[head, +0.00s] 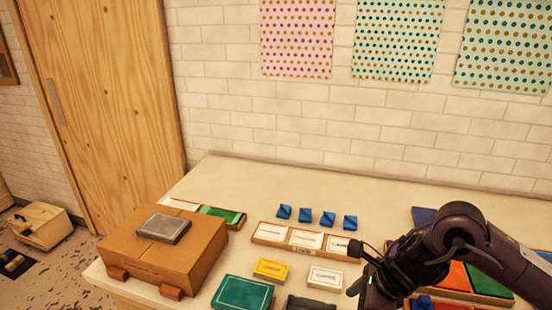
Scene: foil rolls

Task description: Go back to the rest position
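My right arm comes in from the right edge, dark and bent at the elbow. Its gripper (366,274) hangs over the front right part of the table, just right of a white labelled box. Dark finger-like parts show there, but their opening is unclear and I see nothing held. My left arm and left gripper are out of view.
The pale table (290,185) holds a brown box (150,252) with a grey block (163,228) on top, a labelled tray (300,238), several blue pieces (305,215), a yellow box (271,269), a white box (325,277) and a teal box (243,292). Coloured panels (487,281) lie under my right arm.

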